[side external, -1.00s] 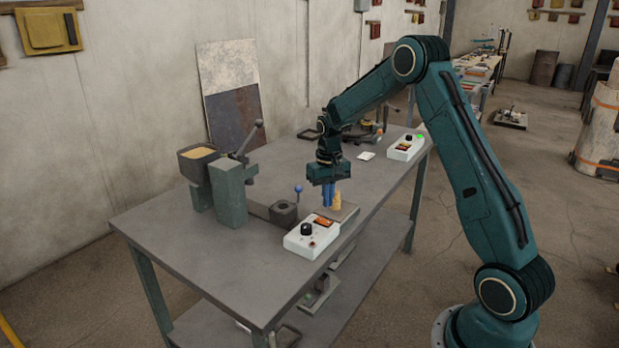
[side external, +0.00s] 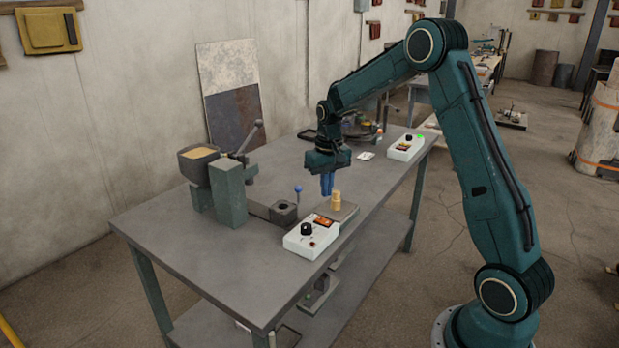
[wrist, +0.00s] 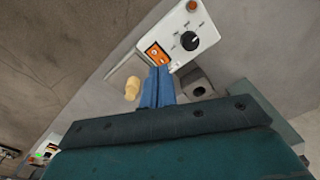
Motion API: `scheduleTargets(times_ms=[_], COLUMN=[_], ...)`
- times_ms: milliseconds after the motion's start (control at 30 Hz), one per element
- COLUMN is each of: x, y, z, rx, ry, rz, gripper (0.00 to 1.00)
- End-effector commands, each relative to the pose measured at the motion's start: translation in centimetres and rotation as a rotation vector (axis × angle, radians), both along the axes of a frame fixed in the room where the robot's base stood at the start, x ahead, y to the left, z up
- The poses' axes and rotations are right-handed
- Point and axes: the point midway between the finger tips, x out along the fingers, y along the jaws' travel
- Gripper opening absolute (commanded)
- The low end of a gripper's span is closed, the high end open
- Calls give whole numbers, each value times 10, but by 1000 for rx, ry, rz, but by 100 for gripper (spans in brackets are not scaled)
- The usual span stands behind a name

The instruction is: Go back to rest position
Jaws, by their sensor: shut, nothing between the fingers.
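My gripper (side external: 327,185) has blue fingers that are shut together with nothing between them. It hangs above the table, pointing down, a little behind and left of a small yellow-tan piece in the side view. That piece (side external: 336,200) stands upright on a flat grey plate (side external: 347,212), apart from my fingers. In the wrist view my shut fingers (wrist: 157,82) show in the middle, with the tan piece (wrist: 132,88) to their left.
A white control box (side external: 312,236) with a black knob stands at the table's front edge. A dark block with a hole (side external: 284,212), a blue-ball lever (side external: 298,189) and a pot of tan material (side external: 199,160) are to the left. Another white box (side external: 406,148) is at the far right.

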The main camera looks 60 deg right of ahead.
Motion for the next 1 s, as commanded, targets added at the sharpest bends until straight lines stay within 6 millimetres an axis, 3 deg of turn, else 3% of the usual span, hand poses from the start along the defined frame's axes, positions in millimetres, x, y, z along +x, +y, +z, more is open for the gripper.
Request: scheduleTargets(times_ms=[200,500,1000], x=[-17,-55,-141], y=[34,82,148], z=[46,100,152], rx=[-23,-52,-88], ry=[-55,-132,-268], rz=[60,148,294], gripper=[0,0,0])
